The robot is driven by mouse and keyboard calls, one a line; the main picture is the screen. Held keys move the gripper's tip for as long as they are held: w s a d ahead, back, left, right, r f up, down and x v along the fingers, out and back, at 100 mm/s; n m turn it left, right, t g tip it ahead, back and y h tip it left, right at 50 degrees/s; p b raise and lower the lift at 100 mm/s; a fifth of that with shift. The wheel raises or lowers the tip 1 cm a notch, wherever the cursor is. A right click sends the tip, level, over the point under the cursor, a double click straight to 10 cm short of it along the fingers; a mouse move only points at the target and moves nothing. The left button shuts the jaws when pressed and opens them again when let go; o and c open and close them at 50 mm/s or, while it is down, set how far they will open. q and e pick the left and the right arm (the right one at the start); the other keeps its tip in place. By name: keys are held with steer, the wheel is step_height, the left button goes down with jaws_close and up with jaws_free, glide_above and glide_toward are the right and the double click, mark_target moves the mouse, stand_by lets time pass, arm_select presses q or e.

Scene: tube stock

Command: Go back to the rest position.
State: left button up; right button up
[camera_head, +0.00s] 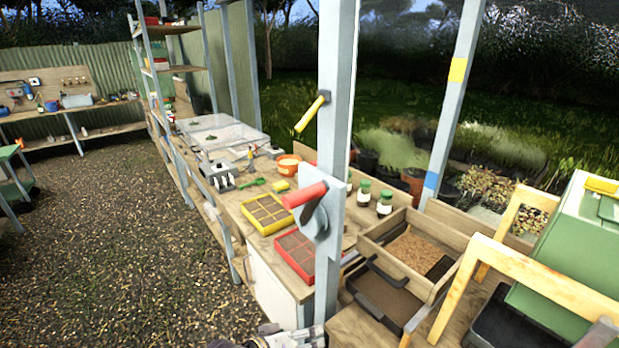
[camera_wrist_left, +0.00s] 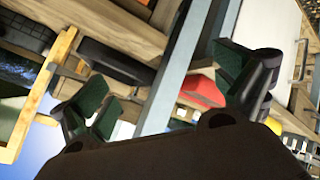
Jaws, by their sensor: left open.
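My left gripper (camera_head: 290,338) shows only in part at the bottom edge of the head view, low in front of the bench and beside the foot of the grey post. In the left wrist view its two dark green-padded fingers (camera_wrist_left: 168,92) are spread wide apart with nothing held between them. The grey post (camera_wrist_left: 185,70) and bench parts show beyond the fingers in that view. I cannot make out my right gripper in either view.
The grey upright post (camera_head: 335,110) with a red-handled bracket stands close by. The wooden bench (camera_head: 232,205) carries a yellow tray (camera_head: 268,213), a red tray (camera_head: 295,256) and an orange bowl (camera_head: 288,164). A wooden soil bin (camera_head: 372,248) is at right. The gravel floor (camera_head: 120,240) at left is clear.

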arm_select(q)
steer(key=s+a+f+m+g+y, duration=0.15)
steer(key=s+a+y, duration=0.35)
steer(key=a, duration=0.5)
steer(key=s+a+f+g+y, duration=0.2)
steer(key=s+a, duration=0.5)
steer(key=a, duration=0.3)
step_height(320, 180, down, 33)
steer(key=s+g, duration=0.2)
steer(key=s+a+f, duration=0.2)
steer(key=s+f, duration=0.8)
steer(key=s, duration=0.1)
steer(key=s+a+f, duration=0.2)
steer(key=s+f, duration=0.7)
steer(key=s, duration=0.2)
steer(key=shift+s+f+m+g, duration=0.25)
steer(key=shift+f+m+g, duration=0.1)
steer(key=shift+f+g, duration=0.1)
steer(key=shift+d, duration=0.1)
